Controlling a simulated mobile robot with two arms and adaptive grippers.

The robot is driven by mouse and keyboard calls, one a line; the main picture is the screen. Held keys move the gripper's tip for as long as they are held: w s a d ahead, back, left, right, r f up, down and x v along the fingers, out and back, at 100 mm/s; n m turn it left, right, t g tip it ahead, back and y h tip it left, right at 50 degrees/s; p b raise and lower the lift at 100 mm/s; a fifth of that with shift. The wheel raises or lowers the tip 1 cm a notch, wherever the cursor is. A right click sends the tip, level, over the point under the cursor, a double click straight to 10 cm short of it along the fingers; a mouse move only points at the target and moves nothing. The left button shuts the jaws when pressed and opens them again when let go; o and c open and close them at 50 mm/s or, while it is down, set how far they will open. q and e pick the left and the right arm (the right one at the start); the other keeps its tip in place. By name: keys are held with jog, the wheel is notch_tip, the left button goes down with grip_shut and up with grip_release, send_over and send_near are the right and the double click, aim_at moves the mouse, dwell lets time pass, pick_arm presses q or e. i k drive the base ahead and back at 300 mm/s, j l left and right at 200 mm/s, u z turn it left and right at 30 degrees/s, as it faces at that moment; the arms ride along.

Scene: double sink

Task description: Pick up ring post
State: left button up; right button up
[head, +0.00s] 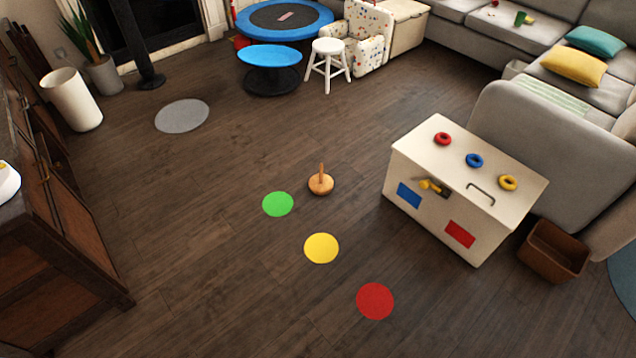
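The ring post (321,183) is a wooden peg upright on a round orange-brown base. It stands on the dark wood floor near the middle of the head view, just right of a green floor disc (278,204). No ring is on the peg. A red ring (443,139), a blue ring (474,160) and a yellow ring (508,183) lie on top of a white box (420,150) to the right. Neither of my grippers shows in the head view.
A yellow disc (321,248) and a red disc (375,301) lie flat on the floor. A brown bin (553,252) stands beside the white box. A wooden cabinet (60,270) is at the left. A white stool (328,64) is behind.

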aim_at(321, 184)
jog(key=i+l, duration=0.3)
jog(key=i, duration=0.25)
jog(key=i+l+u, duration=0.15)
jog(key=i, duration=0.35)
jog(key=l, duration=0.15)
